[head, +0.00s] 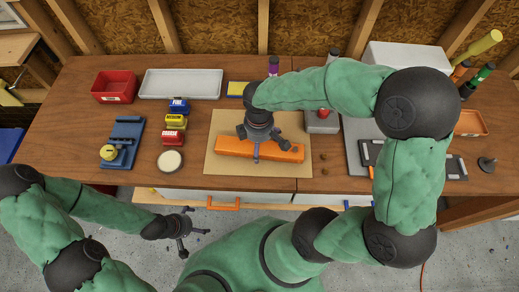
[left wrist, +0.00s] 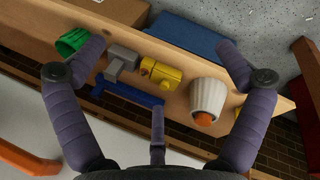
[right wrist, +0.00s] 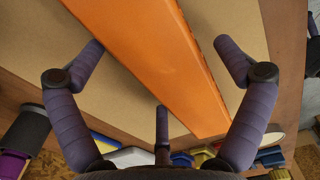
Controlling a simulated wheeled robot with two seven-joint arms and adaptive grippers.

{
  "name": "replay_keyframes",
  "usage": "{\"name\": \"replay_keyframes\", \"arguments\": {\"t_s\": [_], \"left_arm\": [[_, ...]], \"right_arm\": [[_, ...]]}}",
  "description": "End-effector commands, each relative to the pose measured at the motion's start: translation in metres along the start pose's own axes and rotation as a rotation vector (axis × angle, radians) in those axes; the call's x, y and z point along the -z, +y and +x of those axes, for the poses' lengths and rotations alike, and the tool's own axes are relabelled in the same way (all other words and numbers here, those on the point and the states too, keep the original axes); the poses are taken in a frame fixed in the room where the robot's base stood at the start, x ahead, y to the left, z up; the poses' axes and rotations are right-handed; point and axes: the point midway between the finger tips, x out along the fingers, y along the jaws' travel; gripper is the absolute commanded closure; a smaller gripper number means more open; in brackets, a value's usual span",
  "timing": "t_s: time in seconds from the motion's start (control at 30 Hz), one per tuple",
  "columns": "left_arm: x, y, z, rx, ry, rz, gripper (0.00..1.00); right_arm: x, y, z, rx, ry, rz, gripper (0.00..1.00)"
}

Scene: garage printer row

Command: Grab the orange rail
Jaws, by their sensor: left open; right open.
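The orange rail (head: 232,145) is a long bar lying flat on the tan mat (head: 225,120) in the middle of the workbench. My right gripper (head: 263,146) is above the rail, pointing down, and covers part of it in the head view. In the right wrist view the rail (right wrist: 150,50) runs diagonally between the spread, empty fingers (right wrist: 165,75); I see no contact with it. My left gripper (head: 188,230) is open and empty, low in front of the bench. Its spread fingers also show in the left wrist view (left wrist: 160,80).
Left of the mat are a red bin (head: 115,97), a white tray (head: 181,95), a blue fixture (head: 124,131), small coloured boxes (head: 175,121) and a round white lid (head: 170,161). A grey machine (head: 357,150) stands to the right. An orange handle (head: 224,206) is on the bench front.

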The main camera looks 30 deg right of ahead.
Motion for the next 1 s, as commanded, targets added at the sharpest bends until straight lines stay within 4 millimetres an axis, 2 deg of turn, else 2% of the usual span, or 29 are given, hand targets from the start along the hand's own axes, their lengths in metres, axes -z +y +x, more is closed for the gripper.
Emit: {"name": "replay_keyframes", "arguments": {"t_s": [0.17, 0.27, 0.4, 0.43, 0.77, 1.0], "left_arm": [[0.000, 0.000, -0.001, 0.000, 0.000, 0.000, 0.00], [0.000, 0.000, -0.001, 0.000, 0.000, 0.000, 0.00], [0.000, 0.000, -0.001, 0.000, 0.000, 0.000, 0.00], [0.000, 0.000, -0.001, 0.000, 0.000, 0.000, 0.00], [0.000, 0.001, -0.002, 0.000, 0.000, 0.000, 0.00], [0.000, 0.004, -0.011, 0.000, 0.000, 0.000, 0.00]], "right_arm": [[0.000, 0.000, 0.000, -0.001, 0.000, 0.000, 0.00], [0.000, 0.000, 0.000, -0.001, 0.000, 0.000, 0.23], [0.000, 0.000, 0.000, 0.000, 0.000, 0.000, 0.62], [0.000, 0.000, 0.000, 0.000, 0.000, 0.000, 0.67], [0.000, 0.000, -0.003, -0.001, 0.000, 0.000, 0.67], [0.001, 0.001, -0.025, -0.003, 0.002, 0.000, 0.68]]}}
